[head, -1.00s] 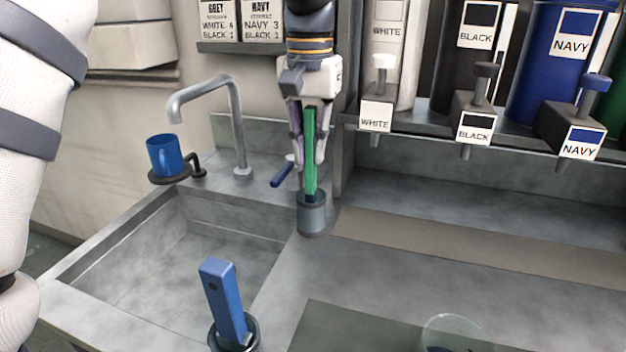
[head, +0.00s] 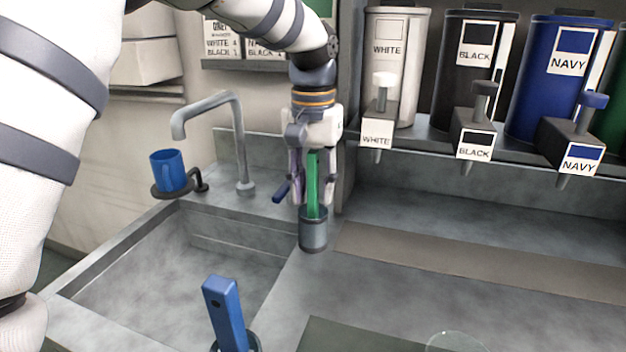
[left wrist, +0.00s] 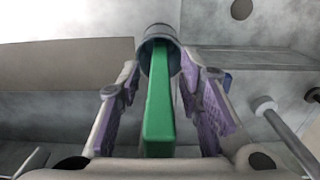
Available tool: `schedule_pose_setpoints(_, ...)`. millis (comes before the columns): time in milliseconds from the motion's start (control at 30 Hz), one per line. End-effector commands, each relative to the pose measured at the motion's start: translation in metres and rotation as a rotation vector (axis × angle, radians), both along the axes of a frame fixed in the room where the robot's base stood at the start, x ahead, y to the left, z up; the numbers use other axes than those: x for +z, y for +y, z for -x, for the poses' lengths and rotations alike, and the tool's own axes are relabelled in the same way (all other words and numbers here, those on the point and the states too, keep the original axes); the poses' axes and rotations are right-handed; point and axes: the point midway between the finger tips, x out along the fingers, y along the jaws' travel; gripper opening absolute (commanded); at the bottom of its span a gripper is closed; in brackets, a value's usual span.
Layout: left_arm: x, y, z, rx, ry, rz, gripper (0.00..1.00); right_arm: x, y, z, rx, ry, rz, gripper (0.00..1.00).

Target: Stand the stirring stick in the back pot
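The stirring stick is a green bar (head: 313,185). Its lower end is inside the grey back pot (head: 313,238), and it stands about upright. My left gripper (head: 313,203) points down around the stick, its fingertips just above the pot's rim. In the left wrist view the green stick (left wrist: 161,110) runs between my purple-padded fingers into the pot (left wrist: 157,38). A gap shows between the stick and the left-hand finger, so the gripper looks open. The stick's bottom is hidden in the pot. My right gripper is not in view.
A blue stick (head: 224,312) stands in a front pot, cut by the lower edge. A sink (head: 150,285) with a faucet (head: 238,140) lies left, with a blue mug (head: 168,170) on a ring holder. White, black and navy dispensers (head: 560,85) line the right back. The counter before them is clear.

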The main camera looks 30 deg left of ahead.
Motion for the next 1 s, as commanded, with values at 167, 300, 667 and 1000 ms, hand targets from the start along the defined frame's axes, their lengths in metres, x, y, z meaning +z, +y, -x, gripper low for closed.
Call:
schedule_pose_setpoints(167, 0.024, 0.0, -0.001, 0.0, -0.004, -0.001, 0.33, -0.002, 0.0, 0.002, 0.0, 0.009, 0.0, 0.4)
schedule_pose_setpoints(300, 0.058, 0.0, -0.002, 0.0, -0.002, 0.0, 0.33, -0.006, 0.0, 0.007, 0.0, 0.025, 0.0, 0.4)
schedule_pose_setpoints(667, 0.118, 0.0, -0.001, 0.0, 0.001, -0.001, 0.33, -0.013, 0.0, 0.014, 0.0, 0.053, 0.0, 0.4)
schedule_pose_setpoints(1000, 0.123, 0.0, 0.0, 0.0, 0.0, 0.0, 0.33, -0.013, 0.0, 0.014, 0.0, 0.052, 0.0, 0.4)
